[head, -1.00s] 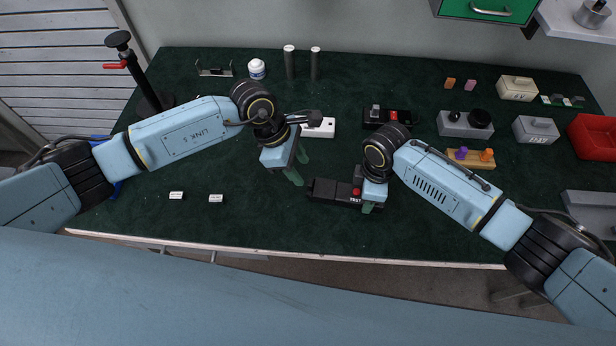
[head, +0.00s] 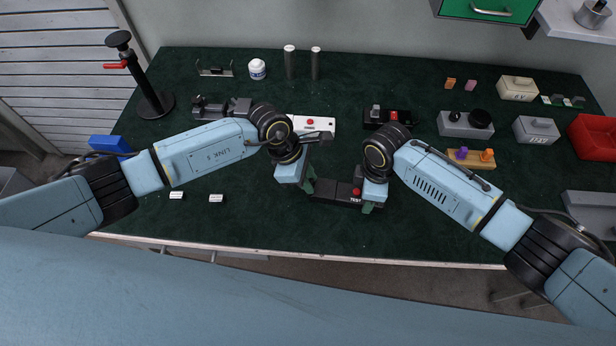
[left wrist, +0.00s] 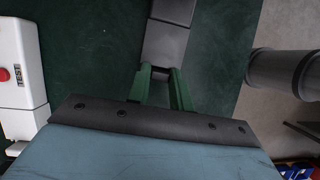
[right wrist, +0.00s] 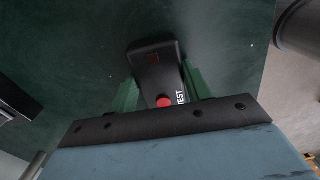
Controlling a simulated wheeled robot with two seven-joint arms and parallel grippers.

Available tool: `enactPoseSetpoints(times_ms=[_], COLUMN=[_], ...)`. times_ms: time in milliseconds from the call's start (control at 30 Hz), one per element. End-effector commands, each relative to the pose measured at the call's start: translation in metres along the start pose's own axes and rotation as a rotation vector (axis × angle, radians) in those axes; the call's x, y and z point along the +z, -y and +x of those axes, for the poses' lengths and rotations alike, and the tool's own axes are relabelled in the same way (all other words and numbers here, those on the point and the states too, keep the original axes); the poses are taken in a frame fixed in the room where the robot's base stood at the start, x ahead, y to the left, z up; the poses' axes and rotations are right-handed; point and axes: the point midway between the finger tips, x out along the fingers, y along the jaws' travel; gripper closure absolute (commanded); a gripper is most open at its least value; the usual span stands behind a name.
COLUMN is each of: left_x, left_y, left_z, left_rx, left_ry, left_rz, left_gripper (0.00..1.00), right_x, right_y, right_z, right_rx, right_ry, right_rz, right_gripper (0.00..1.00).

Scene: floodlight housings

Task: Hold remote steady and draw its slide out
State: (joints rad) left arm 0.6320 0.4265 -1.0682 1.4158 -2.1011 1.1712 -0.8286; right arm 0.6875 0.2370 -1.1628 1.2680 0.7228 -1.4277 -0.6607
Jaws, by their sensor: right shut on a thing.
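The black remote (head: 334,191) lies near the front middle of the bench. It has a red button and a TEST label, which show in the right wrist view (right wrist: 153,75). My right gripper (head: 370,206) is shut on the remote's right end, one finger along each side. My left gripper (head: 310,180) is at the remote's left end. In the left wrist view its fingers (left wrist: 163,72) stand either side of the grey end of the remote's slide (left wrist: 166,45). Whether they press on it is unclear.
A white unit with a red button (head: 318,124) and a black unit (head: 387,117) lie behind the remote. A grey-black device (head: 222,107) is at the back left. Small labelled blocks (head: 216,198) lie front left. Bench in front of the remote is clear.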

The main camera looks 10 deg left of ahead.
Motion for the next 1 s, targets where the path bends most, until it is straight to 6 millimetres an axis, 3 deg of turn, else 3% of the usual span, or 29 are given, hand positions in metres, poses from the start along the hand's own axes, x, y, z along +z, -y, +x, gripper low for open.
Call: enactPoseSetpoints(times_ms=[267, 600, 900, 933, 1000], left_x=[-0.001, -0.045, -0.046, -0.046, -0.046], left_y=[0.000, 0.000, 0.000, 0.000, 0.000], left_z=[-0.001, -0.019, -0.019, -0.019, -0.019], left_rx=[0.000, 0.000, 0.000, 0.000, 0.000], left_ry=[0.000, -0.003, -0.002, -0.002, -0.002], left_rz=[-0.001, -0.002, -0.001, -0.001, -0.001], left_gripper=[1.00, 1.00, 1.00, 0.75, 0.66], right_x=[0.000, 0.001, 0.002, 0.002, 0.002], right_y=[0.000, 0.000, 0.000, 0.000, 0.000], right_z=[0.000, 0.000, 0.001, 0.001, 0.001], right_rx=[0.000, 0.000, -0.001, -0.001, -0.001], right_ry=[0.000, 0.002, 0.004, 0.004, 0.004], right_rz=[0.001, 0.001, 0.002, 0.002, 0.002], right_gripper=[0.77, 0.77, 0.77, 0.77, 0.77])
